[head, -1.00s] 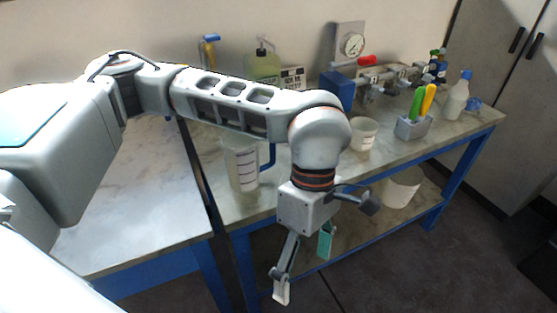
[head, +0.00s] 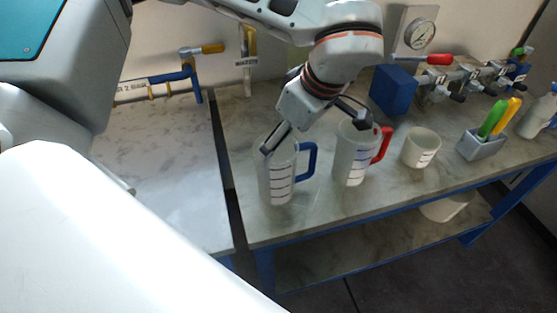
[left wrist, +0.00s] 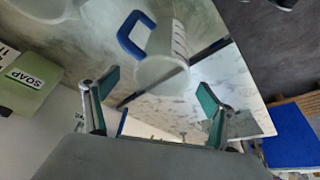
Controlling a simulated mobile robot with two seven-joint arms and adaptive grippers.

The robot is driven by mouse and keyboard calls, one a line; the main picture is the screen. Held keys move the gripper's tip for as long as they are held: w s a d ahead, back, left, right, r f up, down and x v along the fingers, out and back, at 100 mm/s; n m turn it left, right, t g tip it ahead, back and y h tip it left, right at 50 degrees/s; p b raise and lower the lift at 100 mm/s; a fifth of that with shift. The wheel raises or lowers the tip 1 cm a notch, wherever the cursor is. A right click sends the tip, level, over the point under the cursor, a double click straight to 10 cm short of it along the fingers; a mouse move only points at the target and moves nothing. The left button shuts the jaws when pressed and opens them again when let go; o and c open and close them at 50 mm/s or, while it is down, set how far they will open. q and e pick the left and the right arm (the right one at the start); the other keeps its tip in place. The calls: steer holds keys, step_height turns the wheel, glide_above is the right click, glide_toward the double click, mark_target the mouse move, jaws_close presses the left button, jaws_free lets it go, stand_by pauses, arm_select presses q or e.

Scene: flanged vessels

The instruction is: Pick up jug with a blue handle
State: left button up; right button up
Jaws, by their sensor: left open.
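The clear white jug with a blue handle (head: 277,182) stands upright on the bench near its left front corner, its handle pointing right. It also shows in the left wrist view (left wrist: 165,62), with the blue handle toward the upper left. My left gripper (head: 275,138) is at the jug's top, tilted down to the left. In the left wrist view my left gripper (left wrist: 158,88) is open, its two teal-padded fingers spread, with nothing held between them. Whether a finger touches the jug I cannot tell. My right gripper is not in view.
A jug with a red handle (head: 352,158) stands close on the right, under my wrist. Beyond it are a white beaker (head: 421,148) and a grey holder (head: 482,146) with green and yellow handles. A blue block (head: 393,90) and valve piping are behind. A gap separates the left table.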

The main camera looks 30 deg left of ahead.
mark_target(287, 170)
arm_select(q)
steer(key=shift+s+a+f, duration=0.1)
steer(key=shift+f, duration=0.35)
steer(key=shift+s+a+f, duration=0.1)
steer(key=shift+f, duration=0.3)
steer(key=x, duration=0.4)
steer(key=shift+s+d+f+p, duration=0.15)
steer(key=shift+d+f+p, duration=0.1)
steer(key=shift+f+p, duration=0.25)
steer(key=shift+a+f, duration=0.15)
steer(key=shift+f, duration=0.25)
steer(key=c, duration=1.3)
